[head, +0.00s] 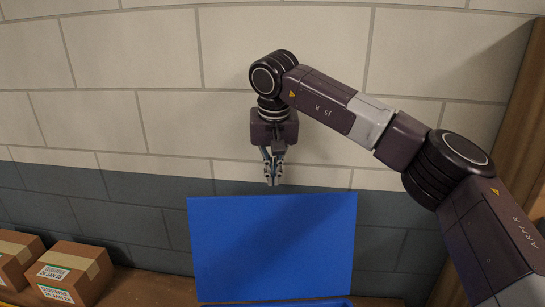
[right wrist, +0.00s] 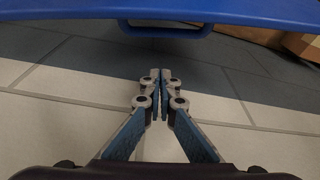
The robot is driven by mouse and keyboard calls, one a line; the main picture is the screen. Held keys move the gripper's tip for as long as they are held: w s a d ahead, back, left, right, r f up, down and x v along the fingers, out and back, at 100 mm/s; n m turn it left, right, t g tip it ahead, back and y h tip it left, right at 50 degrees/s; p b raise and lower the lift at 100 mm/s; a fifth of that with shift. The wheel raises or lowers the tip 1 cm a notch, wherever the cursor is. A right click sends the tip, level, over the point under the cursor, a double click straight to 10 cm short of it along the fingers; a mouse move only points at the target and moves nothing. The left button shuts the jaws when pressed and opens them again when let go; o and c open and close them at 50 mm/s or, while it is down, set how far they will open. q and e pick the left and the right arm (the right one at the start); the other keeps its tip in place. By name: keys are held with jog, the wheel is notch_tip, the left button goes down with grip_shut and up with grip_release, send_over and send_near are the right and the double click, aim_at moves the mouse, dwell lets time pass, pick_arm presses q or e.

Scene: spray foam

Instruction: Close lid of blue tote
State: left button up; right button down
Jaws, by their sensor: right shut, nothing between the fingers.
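The blue tote's lid (head: 272,245) stands raised, roughly upright, in the lower middle of the head view. Only a thin strip of the tote's rim (head: 300,303) shows at the bottom edge; the rest of the tote is out of view. My right gripper (head: 272,183) hangs pointing down just above the lid's top edge, with its fingers shut and empty. In the right wrist view the shut fingertips (right wrist: 161,72) are below a blue panel edge (right wrist: 160,12) with a handle-like loop, with a visible gap between them. My left gripper is not in view.
Cardboard boxes (head: 70,272) stand at the lower left on a brown wooden surface (head: 150,287). A brick wall, light above and dark grey below, is behind the lid. A wooden post (head: 515,110) stands at the right.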

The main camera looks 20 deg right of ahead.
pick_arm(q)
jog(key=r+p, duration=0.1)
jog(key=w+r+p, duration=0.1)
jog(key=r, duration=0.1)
pick_arm(e)
jog(key=s+f, duration=0.2)
jog(key=s, duration=0.1)
jog(key=shift+a+f, duration=0.25)
jog(key=shift+a, duration=0.1)
jog(key=shift+w, duration=0.1)
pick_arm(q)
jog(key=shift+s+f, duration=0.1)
